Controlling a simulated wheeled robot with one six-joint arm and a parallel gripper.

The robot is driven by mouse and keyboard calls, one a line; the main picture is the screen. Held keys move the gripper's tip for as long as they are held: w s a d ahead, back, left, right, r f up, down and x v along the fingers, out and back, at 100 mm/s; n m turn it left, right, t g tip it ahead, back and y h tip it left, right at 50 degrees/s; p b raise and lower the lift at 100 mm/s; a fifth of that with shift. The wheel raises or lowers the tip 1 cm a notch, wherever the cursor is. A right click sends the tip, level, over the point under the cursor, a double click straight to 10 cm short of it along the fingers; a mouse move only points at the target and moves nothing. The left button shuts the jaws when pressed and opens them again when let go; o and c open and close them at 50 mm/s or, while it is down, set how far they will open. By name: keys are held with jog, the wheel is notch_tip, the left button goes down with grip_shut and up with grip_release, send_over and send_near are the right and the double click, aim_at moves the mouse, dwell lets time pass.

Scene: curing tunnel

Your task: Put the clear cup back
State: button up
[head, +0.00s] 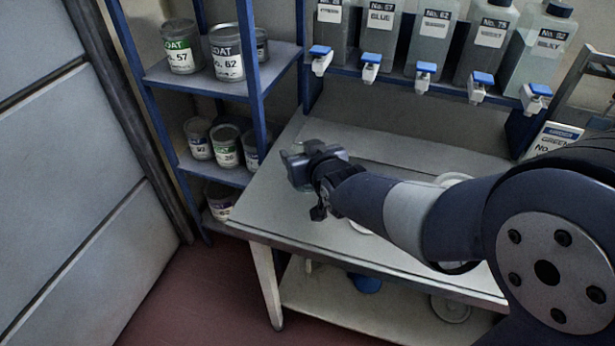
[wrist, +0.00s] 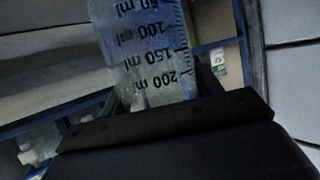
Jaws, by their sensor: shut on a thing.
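The clear cup (wrist: 148,50) fills the middle of the wrist view, with black millilitre marks that read upside down there. My gripper (wrist: 165,97) is shut on it, one finger on each side. In the head view my gripper (head: 298,166) is over the left part of the workbench (head: 272,208). The cup cannot be made out in the head view. Whether the cup touches the bench top cannot be told.
Several labelled bottles (head: 433,38) with blue-topped taps stand on a rack behind the bench. Paint cans (head: 227,55) fill the blue shelves at left. My arm partly hides white round items (head: 452,179) on the bench. The bench's front left top is clear.

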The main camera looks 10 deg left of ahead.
jog(key=shift+f, duration=2.45)
jog(key=shift+f+b, duration=0.15)
jog(key=shift+b, duration=0.2)
jog(key=o, duration=1.2)
jog(key=shift+c, duration=0.2)
jog(key=shift+r+p, duration=0.25)
jog(key=shift+p, duration=0.1)
jog(key=v, duration=1.2)
jog(key=shift+f, duration=0.2)
jog(key=shift+d, duration=0.1)
